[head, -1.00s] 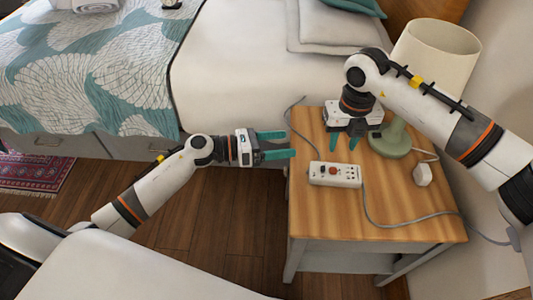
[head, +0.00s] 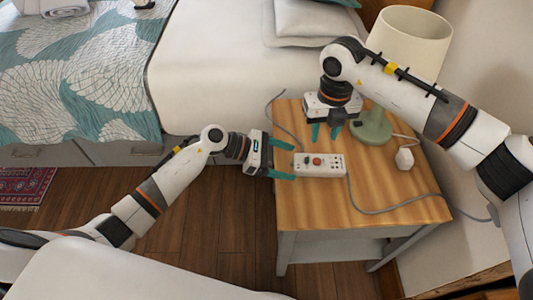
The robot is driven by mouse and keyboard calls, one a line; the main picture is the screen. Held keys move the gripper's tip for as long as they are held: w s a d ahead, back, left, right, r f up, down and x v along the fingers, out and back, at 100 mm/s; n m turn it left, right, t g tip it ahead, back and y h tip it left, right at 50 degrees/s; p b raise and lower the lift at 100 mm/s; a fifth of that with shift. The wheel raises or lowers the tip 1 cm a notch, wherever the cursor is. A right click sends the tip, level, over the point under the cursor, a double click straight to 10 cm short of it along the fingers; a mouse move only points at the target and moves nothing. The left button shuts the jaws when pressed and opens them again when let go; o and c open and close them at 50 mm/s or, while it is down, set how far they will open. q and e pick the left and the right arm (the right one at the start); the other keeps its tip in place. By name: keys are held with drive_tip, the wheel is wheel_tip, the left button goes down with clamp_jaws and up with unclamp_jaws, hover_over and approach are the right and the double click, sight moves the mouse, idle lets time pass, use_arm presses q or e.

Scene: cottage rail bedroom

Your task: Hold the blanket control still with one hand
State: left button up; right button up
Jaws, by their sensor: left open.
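The blanket control (head: 322,169) is a white box with a red button and dark marks. It lies on the wooden nightstand (head: 365,212), near its left side. My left gripper (head: 292,162) is open at the control's left end, with one teal finger at the far corner and one at the near corner. I cannot tell whether they touch it. My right gripper (head: 325,137) points down with its fingers apart, just behind the control, and it looks empty.
A lamp with a green base (head: 373,126) and cream shade (head: 409,40) stands behind. A white plug-like piece (head: 404,158) sits to the right. A grey cord (head: 385,209) runs over the nightstand's right side. The bed (head: 205,75) is at the back left.

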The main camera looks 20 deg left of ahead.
sight(317, 161)
use_arm(q)
drive_tip(key=shift+x, duration=1.3)
drive_tip(key=shift+c, duration=0.6)
drive_tip(key=c, duration=1)
use_arm(e)
clamp_jaws()
idle(0.5)
